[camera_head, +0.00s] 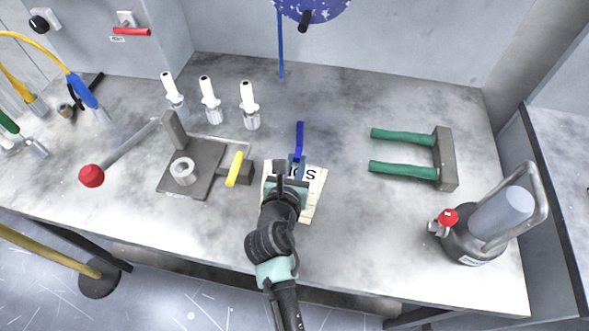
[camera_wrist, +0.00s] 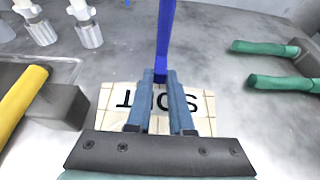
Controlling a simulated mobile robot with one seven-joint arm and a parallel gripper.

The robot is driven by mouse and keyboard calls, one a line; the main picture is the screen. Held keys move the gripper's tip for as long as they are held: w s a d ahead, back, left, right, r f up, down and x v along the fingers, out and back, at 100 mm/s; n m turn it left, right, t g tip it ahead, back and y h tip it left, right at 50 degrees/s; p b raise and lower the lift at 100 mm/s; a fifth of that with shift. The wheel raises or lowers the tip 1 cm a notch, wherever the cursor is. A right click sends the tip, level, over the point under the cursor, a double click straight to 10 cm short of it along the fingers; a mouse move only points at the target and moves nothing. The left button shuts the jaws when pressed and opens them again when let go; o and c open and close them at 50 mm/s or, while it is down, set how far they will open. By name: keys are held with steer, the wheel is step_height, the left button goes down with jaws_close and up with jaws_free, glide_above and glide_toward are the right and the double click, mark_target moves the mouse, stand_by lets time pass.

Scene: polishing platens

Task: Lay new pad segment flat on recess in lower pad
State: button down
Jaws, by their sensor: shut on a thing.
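My gripper (camera_head: 297,160) is shut on a slim blue strip (camera_head: 299,137), which points away from me toward the back of the bench. In the wrist view the strip (camera_wrist: 166,35) rises from between the two blue-grey fingertips (camera_wrist: 160,78). Below the gripper lies a cream tiled panel (camera_head: 312,204) with dark letters, partly hidden by my arm; it also shows in the wrist view (camera_wrist: 108,103). I cannot tell whether the strip touches the panel. I cannot make out a lower pad or a recess.
Left are a grey plate fixture (camera_head: 205,182) with a yellow handle (camera_head: 235,169), a red-knobbed lever (camera_head: 91,176) and white-topped fittings (camera_head: 249,105). Right are a green-handled tool (camera_head: 445,160) and a dark canister (camera_head: 470,240).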

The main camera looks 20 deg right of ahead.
steer(key=shift+w+f, duration=0.1)
steer(key=shift+f, duration=1.2)
steer(key=shift+f+b, duration=0.15)
steer(key=shift+b, duration=0.2)
steer(key=c, duration=0.8)
jaws_free()
